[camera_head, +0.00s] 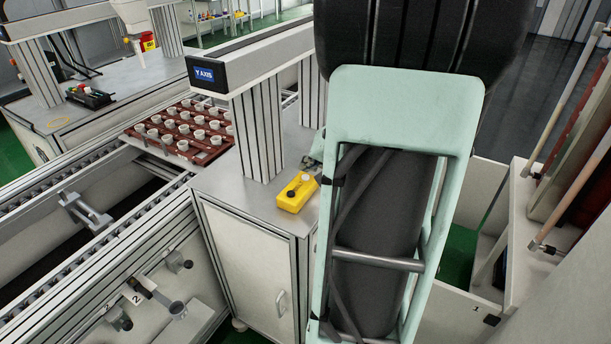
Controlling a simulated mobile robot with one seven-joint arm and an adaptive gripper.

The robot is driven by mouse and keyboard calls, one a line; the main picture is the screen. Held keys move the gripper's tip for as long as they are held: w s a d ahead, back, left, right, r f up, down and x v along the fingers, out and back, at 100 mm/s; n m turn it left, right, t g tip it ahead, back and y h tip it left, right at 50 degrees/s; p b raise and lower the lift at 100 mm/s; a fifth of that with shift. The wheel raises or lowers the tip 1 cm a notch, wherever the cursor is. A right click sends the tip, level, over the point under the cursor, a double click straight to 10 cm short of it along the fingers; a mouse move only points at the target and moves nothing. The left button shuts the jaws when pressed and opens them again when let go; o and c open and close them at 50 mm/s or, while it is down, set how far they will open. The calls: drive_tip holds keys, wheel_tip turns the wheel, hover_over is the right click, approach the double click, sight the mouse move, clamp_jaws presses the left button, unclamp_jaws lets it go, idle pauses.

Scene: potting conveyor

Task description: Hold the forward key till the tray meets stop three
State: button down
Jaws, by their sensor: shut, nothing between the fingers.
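A yellow key box (297,192) with one black and one pale button lies on the grey cabinet top. My gripper (311,164) shows only in small part, just behind the box and mostly hidden by my arm. Its fingers are shut with nothing between them; I cannot tell whether they touch a button. The red-brown tray (208,156) carries several white pots and sits at the far end of the conveyor (112,236), left of the Y AXIS post. A number 2 label (137,298) shows on the near conveyor side. I cannot make out stop three for certain.
The Y AXIS gantry (250,75) stands on the cabinet behind the key box. A small metal bracket (85,212) sits across the conveyor at left. A white shelf unit (505,225) is at right. My arm blocks much of the middle.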

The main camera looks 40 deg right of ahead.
sight(308, 177)
drive_tip(key=shift+r+p, duration=1.5)
drive_tip(key=shift+r, duration=1.05)
